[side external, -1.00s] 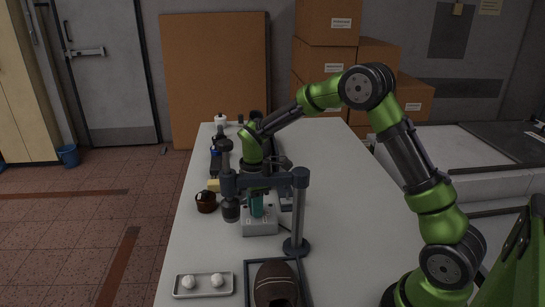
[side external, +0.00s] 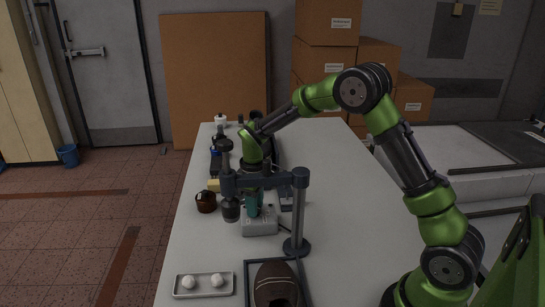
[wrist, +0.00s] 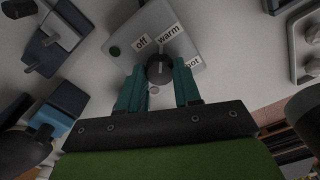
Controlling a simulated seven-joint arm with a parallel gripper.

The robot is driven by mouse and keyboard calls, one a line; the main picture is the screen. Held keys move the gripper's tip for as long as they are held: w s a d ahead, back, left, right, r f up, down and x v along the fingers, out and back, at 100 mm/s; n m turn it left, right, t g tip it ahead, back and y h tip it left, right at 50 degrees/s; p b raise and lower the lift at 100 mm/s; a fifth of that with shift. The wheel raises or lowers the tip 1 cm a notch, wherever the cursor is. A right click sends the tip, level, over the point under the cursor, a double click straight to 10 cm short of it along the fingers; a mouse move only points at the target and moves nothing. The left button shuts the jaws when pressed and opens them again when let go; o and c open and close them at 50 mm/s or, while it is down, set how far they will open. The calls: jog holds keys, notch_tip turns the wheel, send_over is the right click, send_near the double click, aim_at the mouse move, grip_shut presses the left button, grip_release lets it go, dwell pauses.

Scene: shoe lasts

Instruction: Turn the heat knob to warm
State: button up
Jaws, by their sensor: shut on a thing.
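The heat control box (wrist: 190,22) is pale grey with labels reading off, warm and one partly covered that ends in "ot". Its dark round knob (wrist: 159,69) sits below the warm label in the wrist view. My gripper (wrist: 160,84) has its teal fingers on either side of the knob, shut on it. A pale mark shows on the knob, but its exact pointing is hard to read. In the side external view the white box (side external: 260,228) stands on the table under my gripper (side external: 260,209), partly hidden by a grey stand.
The grey post and arm of the stand (side external: 298,220) rise close in front of the box. A brown pot (side external: 206,201) stands left of it. The table's right side is clear.

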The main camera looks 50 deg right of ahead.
jog(key=shift+m, duration=1.7)
jog(key=o, duration=1.1)
jog(key=shift+c, duration=0.2)
